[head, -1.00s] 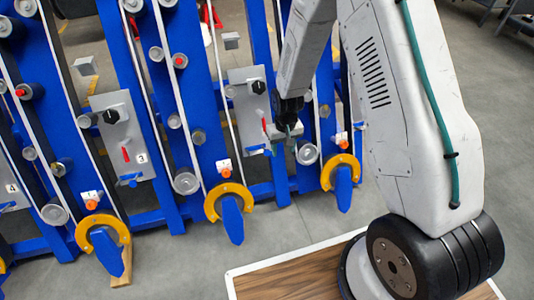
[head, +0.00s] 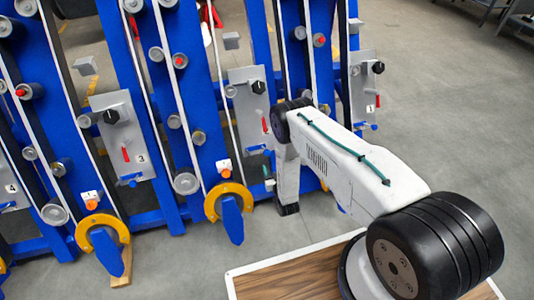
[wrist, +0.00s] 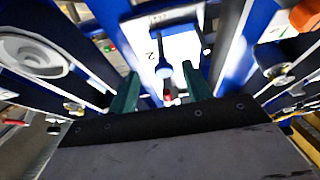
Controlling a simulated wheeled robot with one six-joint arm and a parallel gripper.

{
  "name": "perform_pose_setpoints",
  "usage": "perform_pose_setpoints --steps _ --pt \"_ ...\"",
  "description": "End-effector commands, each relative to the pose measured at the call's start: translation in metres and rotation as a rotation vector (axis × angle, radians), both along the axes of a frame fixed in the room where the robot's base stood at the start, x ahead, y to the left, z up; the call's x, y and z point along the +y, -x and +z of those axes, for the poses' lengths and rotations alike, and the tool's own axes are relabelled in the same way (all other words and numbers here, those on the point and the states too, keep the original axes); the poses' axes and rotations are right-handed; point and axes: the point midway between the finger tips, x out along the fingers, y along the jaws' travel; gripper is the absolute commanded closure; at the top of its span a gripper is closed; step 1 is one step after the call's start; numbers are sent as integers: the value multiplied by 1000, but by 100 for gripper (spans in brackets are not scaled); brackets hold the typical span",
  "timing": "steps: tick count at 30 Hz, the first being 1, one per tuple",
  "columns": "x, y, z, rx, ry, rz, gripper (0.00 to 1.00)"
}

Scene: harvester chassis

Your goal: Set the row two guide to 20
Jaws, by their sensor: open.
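The row two plate (head: 248,100) is a grey panel with a black knob (head: 259,87), a red lever (head: 265,125) and a blue piece (head: 256,149) at its lower edge. In the wrist view the plate (wrist: 178,45) is marked 2, and the blue piece (wrist: 164,71) shows ahead between the fingers. I cannot read any scale or setting. My gripper (wrist: 160,92) is open, its two green fingers apart, not visibly holding anything. In the head view only a bit of green finger shows left of my wrist, below the plate; the rest is hidden behind my arm.
An orange knob (head: 226,173) with a white tag and a yellow ring (head: 213,203) stand left of my wrist. The row three plate (head: 125,135) is farther left, the row one plate (head: 364,85) right. Blue posts and rollers crowd around. Floor is clear in front.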

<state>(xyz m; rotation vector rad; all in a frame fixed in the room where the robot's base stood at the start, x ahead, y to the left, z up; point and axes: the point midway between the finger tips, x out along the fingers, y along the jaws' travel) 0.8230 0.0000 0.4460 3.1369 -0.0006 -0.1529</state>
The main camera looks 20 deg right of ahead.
Motion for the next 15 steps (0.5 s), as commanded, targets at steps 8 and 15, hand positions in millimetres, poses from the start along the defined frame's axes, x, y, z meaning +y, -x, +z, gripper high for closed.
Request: perform_pose_setpoints --steps 8,15 --pt "0 -20 22 -104 -2 0 50" --pt "0 -59 22 -102 -1 0 50"
